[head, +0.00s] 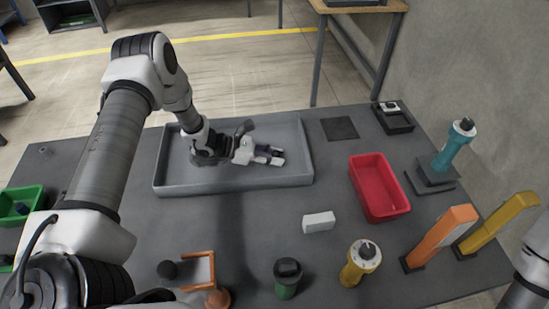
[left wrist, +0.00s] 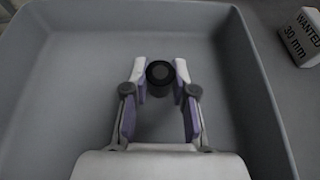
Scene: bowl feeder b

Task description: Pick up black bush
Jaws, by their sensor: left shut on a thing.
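The black bush (left wrist: 160,76) is a short dark cylinder with a round hole in its top, seen in the left wrist view. It stands between the fingertips of my left gripper (left wrist: 160,82), which is shut on it. In the head view my left gripper (head: 271,154) is low inside the grey tray (head: 235,184), and I cannot make out the bush clearly there. My right gripper is out of view; only part of that arm shows at the right edge.
A white block (head: 319,222) lies in front of the tray; in the left wrist view its label reads "WANTED 30 mm" (left wrist: 304,36). A red bin (head: 379,205) is to the right. Green, yellow and orange devices stand along the front and right. The tray floor is otherwise clear.

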